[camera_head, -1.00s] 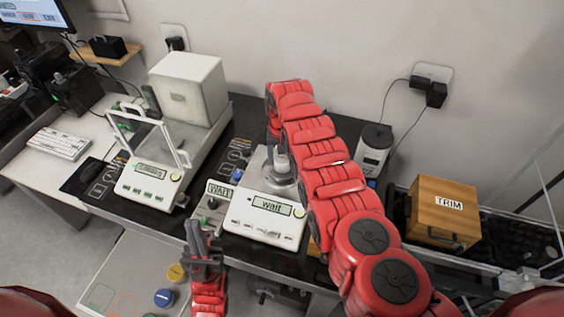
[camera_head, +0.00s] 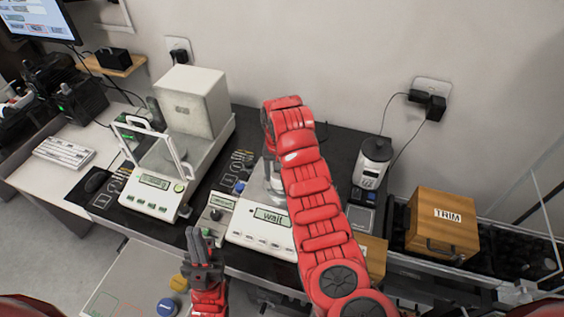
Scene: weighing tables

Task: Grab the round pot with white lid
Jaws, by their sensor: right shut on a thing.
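My right arm reaches over the middle scale (camera_head: 262,232), and its gripper (camera_head: 272,168) points down at the weighing pan, mostly hidden by the red arm. It is shut on a small pale pot (camera_head: 275,184) that shows only in part at the pan. Its lid cannot be made out, and I cannot tell whether it touches the pan. The scale's display reads "wait". My left gripper (camera_head: 201,238) is in front of the black table edge, low and away from the pot; the gap between its fingers is unclear.
A balance with a glass draft shield (camera_head: 150,185) and a white box (camera_head: 190,100) stand at left. Yellow-lidded (camera_head: 178,283) and blue-lidded (camera_head: 167,307) pots sit on the low front surface.

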